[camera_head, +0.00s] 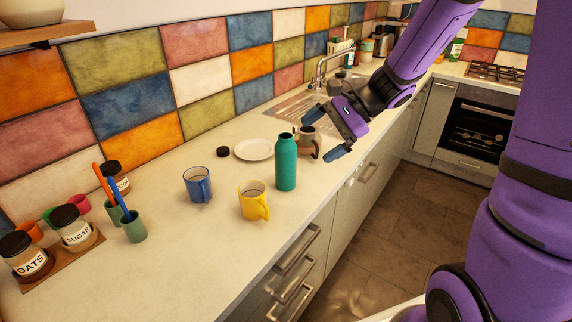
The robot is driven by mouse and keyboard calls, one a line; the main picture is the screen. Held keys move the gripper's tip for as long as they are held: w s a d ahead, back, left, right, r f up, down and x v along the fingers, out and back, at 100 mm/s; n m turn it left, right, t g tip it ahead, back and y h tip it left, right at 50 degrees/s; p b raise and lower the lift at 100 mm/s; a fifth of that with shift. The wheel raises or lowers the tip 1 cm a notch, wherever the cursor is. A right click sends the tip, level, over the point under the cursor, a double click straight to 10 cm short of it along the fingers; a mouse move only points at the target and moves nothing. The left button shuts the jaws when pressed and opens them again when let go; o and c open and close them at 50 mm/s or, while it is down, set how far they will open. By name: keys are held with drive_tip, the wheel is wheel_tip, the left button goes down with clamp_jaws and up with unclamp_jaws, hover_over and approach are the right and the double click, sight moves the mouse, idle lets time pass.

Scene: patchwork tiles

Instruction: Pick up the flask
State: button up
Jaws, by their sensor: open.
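The flask (286,163) is a tall teal bottle with a narrower neck. It stands upright on the pale counter (178,262), near its front edge. My gripper (325,134) is purple with blue fingertips. Its jaws are open and apart, above the counter to the upper right of the flask. No object shows held in it.
A yellow mug (252,201) stands close left of the flask, with a blue mug (196,185) farther left. A white plate (254,149) and black lid (223,152) lie behind. Jars and a green cup (134,228) are at left. The front-left counter is clear.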

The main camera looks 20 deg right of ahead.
sight(290, 162)
drive_tip(key=w+d+f+m+t+y, duration=0.1)
drive_tip(key=w+d+f+m+t, duration=0.45)
drive_tip(key=w+f+m, duration=0.65)
drive_tip(key=shift+n, duration=0.6)
drive_tip(key=shift+s+d+f+x, duration=0.15)
drive_tip(key=shift+f+x, duration=0.2)
drive_tip(key=shift+x, duration=1.3)
drive_tip(key=shift+s+f+x, duration=0.15)
drive_tip(key=shift+f+x, duration=0.2)
drive_tip(key=shift+x, duration=1.3)
drive_tip(key=shift+s+d+f+x, duration=0.1)
drive_tip(key=shift+f+x, duration=0.25)
drive_tip(key=shift+x, duration=1.3)
drive_tip(key=c, duration=1.2)
drive_tip(key=shift+r, duration=0.1)
